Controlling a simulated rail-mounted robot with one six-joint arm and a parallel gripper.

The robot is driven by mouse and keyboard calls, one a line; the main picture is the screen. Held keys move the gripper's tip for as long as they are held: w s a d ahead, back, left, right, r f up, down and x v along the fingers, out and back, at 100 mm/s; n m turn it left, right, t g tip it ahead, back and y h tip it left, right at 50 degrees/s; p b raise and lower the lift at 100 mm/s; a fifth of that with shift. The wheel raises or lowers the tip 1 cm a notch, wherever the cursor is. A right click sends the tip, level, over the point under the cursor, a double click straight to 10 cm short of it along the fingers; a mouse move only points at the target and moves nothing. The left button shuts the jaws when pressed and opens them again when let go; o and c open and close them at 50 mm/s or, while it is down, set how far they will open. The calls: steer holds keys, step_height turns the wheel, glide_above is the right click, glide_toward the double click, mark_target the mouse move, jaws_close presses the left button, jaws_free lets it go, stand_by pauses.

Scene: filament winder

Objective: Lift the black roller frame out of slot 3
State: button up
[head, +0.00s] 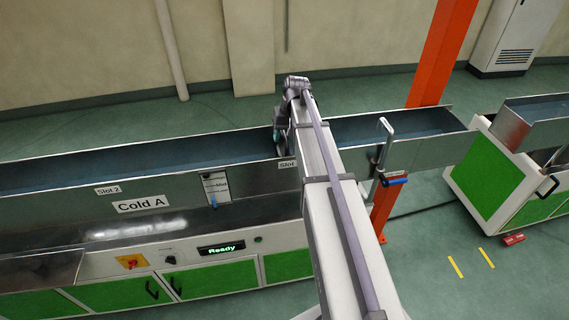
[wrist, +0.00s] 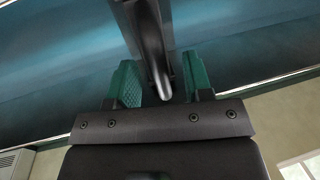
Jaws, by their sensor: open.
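In the wrist view, my gripper (wrist: 164,88) has its two green fingers apart. A dark bar with a rounded end, seemingly part of the black roller frame (wrist: 150,40), reaches down between the fingers from the top of the picture. It looks nearer the left finger; I cannot tell whether it touches. In the head view, my gripper (head: 279,136) is at the trough beside a partly covered "Slot" label (head: 287,164), its number hidden. My arm hides most of this spot, and I cannot make out the frame there.
The long metal trough (head: 60,180) with blue liquid runs across the view, marked "Slot 2" and "Cold A". An orange column (head: 440,55) rises behind. Another trough unit (head: 490,175) stands far right.

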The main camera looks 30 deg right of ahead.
steer(key=shift+a+f, duration=0.15)
steer(key=shift+f, duration=0.55)
steer(key=shift+r, duration=0.25)
jaws_close()
